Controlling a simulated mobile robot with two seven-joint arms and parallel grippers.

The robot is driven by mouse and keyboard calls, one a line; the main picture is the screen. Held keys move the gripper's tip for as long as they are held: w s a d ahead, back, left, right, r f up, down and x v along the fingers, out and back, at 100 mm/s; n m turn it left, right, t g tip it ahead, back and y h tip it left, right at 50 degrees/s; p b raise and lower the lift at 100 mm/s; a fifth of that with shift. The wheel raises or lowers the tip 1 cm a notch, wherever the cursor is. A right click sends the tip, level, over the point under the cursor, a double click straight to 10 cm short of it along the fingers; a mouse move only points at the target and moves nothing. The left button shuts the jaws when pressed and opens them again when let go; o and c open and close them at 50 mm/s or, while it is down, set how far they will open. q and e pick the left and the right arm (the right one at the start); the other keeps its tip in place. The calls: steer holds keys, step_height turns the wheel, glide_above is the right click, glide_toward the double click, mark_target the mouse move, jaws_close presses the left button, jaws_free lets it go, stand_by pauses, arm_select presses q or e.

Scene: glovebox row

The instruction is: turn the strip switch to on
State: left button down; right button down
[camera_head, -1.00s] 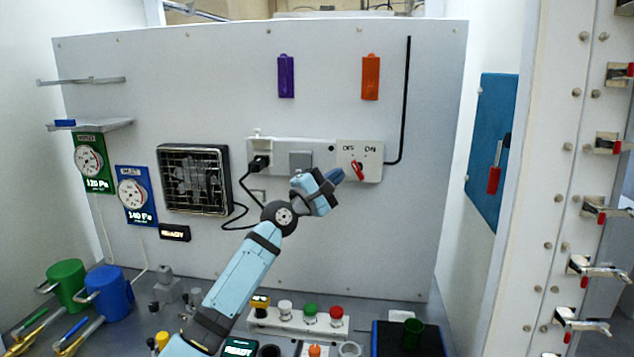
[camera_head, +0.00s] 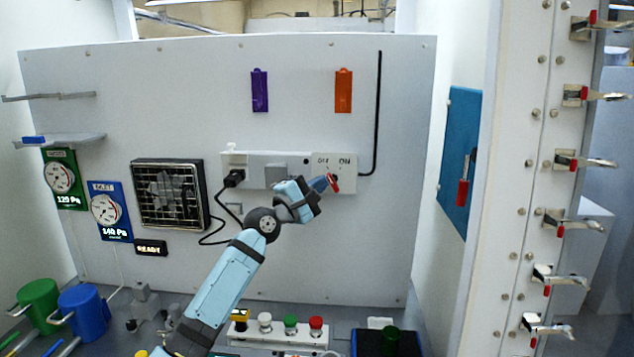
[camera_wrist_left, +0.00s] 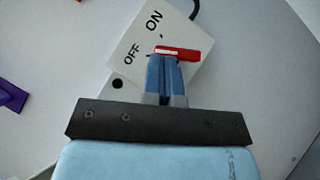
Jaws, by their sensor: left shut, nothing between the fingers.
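The strip switch is a red knob (camera_head: 335,183) on the pale panel at the right end of the power strip (camera_head: 265,168), below the printed OFF and ON. In the left wrist view the red knob (camera_wrist_left: 185,54) has a white stripe, and its striped end lies nearer OFF than ON. My left gripper (camera_head: 325,183) is shut and empty, with its blue fingertips at the knob. In the wrist view the fingertips (camera_wrist_left: 165,60) overlap the knob's striped end; whether they touch it is hard to tell. My right gripper is not in view.
A black plug (camera_head: 234,178) sits in the strip's left end, its cord running down towards a fan heater (camera_head: 167,193). Purple (camera_head: 259,91) and orange (camera_head: 343,91) tags hang above. Buttons (camera_head: 290,322) stand on the bench below. The wall around the switch is mostly clear.

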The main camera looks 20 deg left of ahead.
arm_select(q)
steer(key=m+p, duration=0.1)
steer(key=p, duration=0.1)
steer(key=d+r+m+g+p, duration=0.1)
steer(key=p, duration=0.2)
steer(key=shift+w+r+g, duration=0.15)
steer(key=shift+r+g, duration=0.1)
steer(key=shift+g, duration=0.05)
stand_by(0.7)
steer(key=shift+a+r, duration=0.1)
steer(key=shift+r, duration=0.05)
